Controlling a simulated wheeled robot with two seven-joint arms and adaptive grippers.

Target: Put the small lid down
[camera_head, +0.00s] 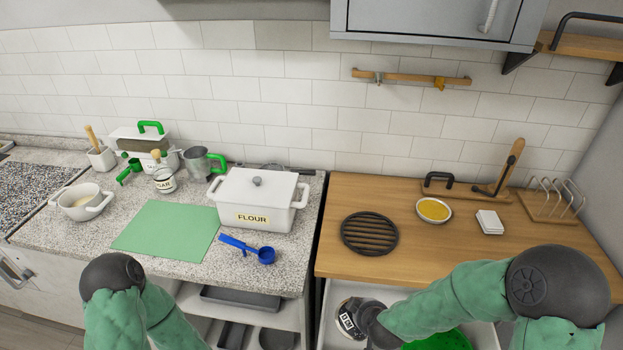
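A white rectangular lid with a grey knob (257,181) sits on the white FLOUR box (250,216). Farther back, a white container (138,142) has a green handle on top. My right arm comes in from the right and bends down over the open drawer. A dark end part with a white label, likely my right gripper's body (352,318), shows there, but no fingertips can be made out. My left arm shows only its elbow at the lower left, and its gripper is out of view.
A green mat (166,230) and a blue scoop (248,248) lie on the speckled counter. The wooden counter holds a black round trivet (369,233), a yellow-filled bowl (433,210) and white stacked squares (489,222). A green thing (440,341) lies in the drawer. The wooden counter's front is clear.

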